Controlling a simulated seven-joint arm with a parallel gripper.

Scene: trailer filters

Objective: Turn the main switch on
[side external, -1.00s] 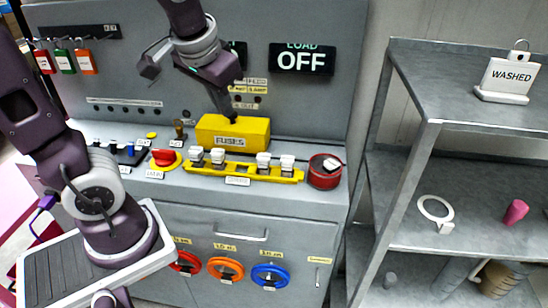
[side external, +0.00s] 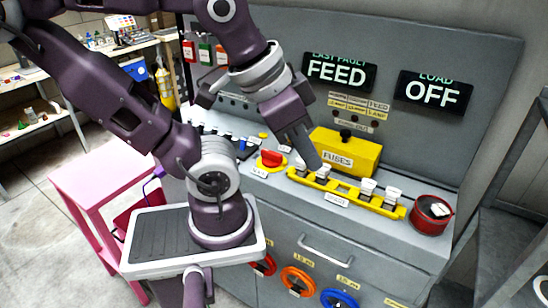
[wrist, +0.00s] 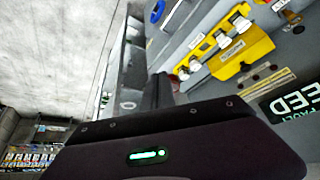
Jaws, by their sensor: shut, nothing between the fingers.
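A red rotary knob on a yellow base, which looks like the main switch (side external: 270,160), sits on the grey panel's ledge, left of the fuse row. Its label is too small to read surely. My gripper (side external: 315,162) is shut and empty, pointing down to the right of the knob, in front of the yellow fuses box (side external: 345,150). It overlaps the left end of the fuse row in the picture; I cannot tell whether it touches. In the wrist view my gripper (wrist: 157,92) shows dark, and the red knob is not clearly visible. Displays read FEED (side external: 340,71) and OFF (side external: 433,92).
The yellow fuse row (side external: 345,190) holds several white-topped fuses. A round red container (side external: 430,214) stands at the ledge's right end. Coloured tags (side external: 205,53) hang at the panel's upper left. Metal shelving (side external: 520,235) stands at the right.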

